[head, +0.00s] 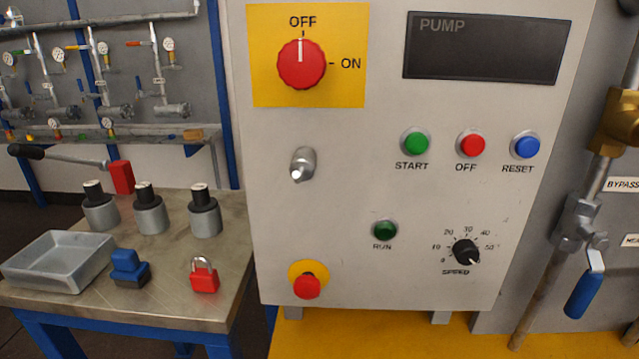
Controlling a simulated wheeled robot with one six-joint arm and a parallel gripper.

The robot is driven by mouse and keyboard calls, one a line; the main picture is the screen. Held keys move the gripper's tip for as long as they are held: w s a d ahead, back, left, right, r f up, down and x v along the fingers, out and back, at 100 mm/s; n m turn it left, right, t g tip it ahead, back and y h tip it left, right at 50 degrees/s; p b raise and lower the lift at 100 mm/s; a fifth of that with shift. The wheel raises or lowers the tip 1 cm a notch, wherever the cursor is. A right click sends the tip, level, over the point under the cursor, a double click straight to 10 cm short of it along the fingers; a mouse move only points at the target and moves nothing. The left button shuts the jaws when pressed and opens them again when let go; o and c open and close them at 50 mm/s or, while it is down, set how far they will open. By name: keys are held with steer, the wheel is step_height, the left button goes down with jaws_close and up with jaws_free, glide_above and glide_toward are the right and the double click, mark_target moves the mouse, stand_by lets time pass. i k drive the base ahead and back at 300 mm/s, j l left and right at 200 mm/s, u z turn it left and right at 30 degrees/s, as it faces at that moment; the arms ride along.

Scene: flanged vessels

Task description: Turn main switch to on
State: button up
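The main switch (301,64) is a red round knob on a yellow plate (350,92) at the top left of the grey control panel. Its white pointer line stands upright, toward the OFF label above it. The ON label is to the right of the knob. The panel's PUMP display (485,52) is dark. My gripper is not in view.
Below the switch are a metal toggle (303,164) and a red emergency button (306,286). Green START (415,142), red OFF (470,144) and blue RESET (525,145) buttons sit to the right. A workbench (215,265) with loose items stands left. Piping (585,200) runs along the right.

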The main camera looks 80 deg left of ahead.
mark_target(301, 63)
steer(key=u, duration=2.3)
